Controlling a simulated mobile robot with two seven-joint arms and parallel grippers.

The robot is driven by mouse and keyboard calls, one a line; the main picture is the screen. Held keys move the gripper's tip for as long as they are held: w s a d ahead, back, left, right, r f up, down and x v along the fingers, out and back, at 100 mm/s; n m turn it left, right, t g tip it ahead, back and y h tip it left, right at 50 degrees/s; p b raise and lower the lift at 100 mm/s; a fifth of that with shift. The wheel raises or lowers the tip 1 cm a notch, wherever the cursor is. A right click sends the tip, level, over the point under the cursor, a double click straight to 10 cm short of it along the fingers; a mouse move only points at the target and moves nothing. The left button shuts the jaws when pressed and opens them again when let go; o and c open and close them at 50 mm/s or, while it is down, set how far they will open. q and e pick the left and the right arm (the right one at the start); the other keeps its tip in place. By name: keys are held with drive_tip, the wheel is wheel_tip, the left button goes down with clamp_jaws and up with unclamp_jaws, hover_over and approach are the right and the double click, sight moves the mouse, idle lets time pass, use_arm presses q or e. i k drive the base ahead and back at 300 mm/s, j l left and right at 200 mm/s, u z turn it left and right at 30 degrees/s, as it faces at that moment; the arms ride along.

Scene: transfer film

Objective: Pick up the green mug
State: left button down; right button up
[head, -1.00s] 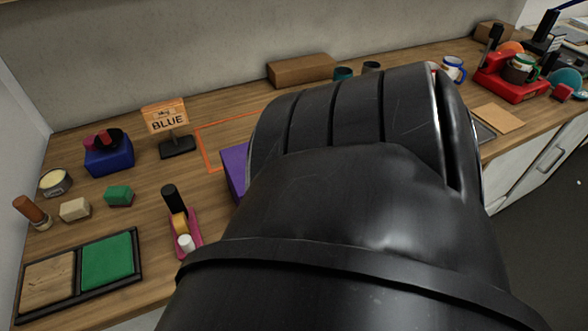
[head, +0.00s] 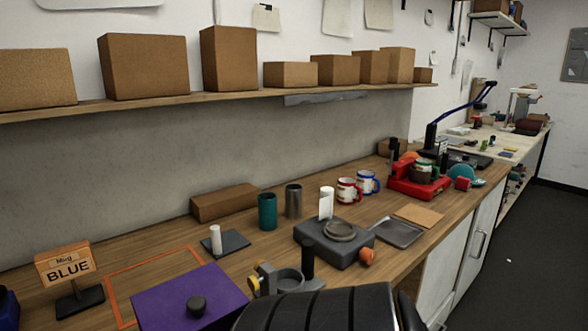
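A mug with green on its rim and handle (head: 427,165) shows small in the head view, at the right on the counter. It sits at a red machine (head: 414,182), with a dark part around its lower body, so much of the mug is hidden. A black link of my arm fills the bottom centre of the view. Neither of my grippers shows, so I cannot see where they are relative to the mug.
A red mug (head: 347,191) and a blue mug (head: 367,183) stand left of the red machine. A teal tumbler (head: 267,211), a steel tumbler (head: 293,201), a grey device (head: 335,246) and a purple block (head: 188,300) stand nearer. Boxes line the shelf above.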

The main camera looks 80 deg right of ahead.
sight(424, 164)
drive_tip(key=z, duration=3)
drive_tip(key=i+l, duration=0.05)
